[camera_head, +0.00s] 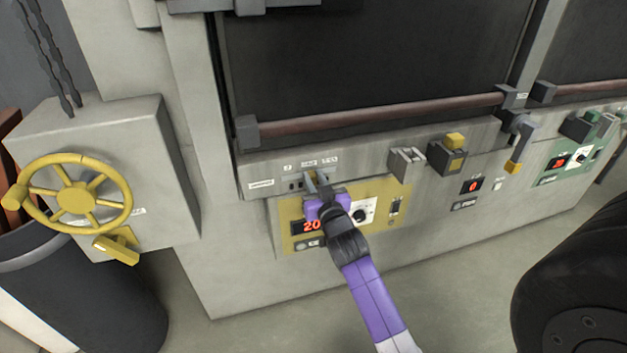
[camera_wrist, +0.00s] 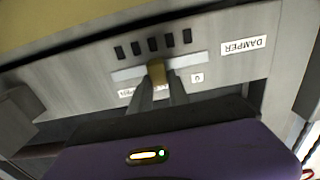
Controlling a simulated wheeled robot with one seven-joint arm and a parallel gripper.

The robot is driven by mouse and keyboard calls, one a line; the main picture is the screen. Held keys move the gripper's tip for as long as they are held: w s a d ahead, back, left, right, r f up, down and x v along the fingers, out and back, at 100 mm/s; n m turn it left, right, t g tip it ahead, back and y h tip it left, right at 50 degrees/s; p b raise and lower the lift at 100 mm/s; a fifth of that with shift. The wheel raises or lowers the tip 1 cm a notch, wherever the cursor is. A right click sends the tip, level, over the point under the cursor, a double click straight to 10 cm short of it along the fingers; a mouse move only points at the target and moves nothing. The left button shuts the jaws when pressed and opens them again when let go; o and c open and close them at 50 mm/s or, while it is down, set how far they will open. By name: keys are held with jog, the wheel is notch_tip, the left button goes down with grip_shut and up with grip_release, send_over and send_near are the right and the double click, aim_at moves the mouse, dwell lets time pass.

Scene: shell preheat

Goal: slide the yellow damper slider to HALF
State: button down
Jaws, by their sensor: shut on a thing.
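The yellow damper slider (camera_wrist: 157,72) stands in a pale horizontal slot (camera_wrist: 128,74), near the slot's middle and roughly in line with the middle dark mark. My gripper (camera_wrist: 161,86) is shut on the slider, one finger on each side. A "0" label (camera_wrist: 197,77) sits right of the fingers in the wrist view. In the head view my purple gripper (camera_head: 319,181) reaches the panel, just below the small labels (camera_head: 308,162), and covers the slider.
A yellow panel (camera_head: 288,218) with a red display and white dial (camera_head: 368,211) lies just below my gripper. A grey bracket (camera_head: 406,163) and a yellow-topped grey block (camera_head: 449,158) stick out to the right. A yellow handwheel (camera_head: 78,200) is at the left.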

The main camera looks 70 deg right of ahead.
jog(key=c, duration=1.2)
grip_release()
jog(key=shift+c, duration=0.2)
jog(key=b+v, duration=0.2)
jog(key=v, duration=0.6)
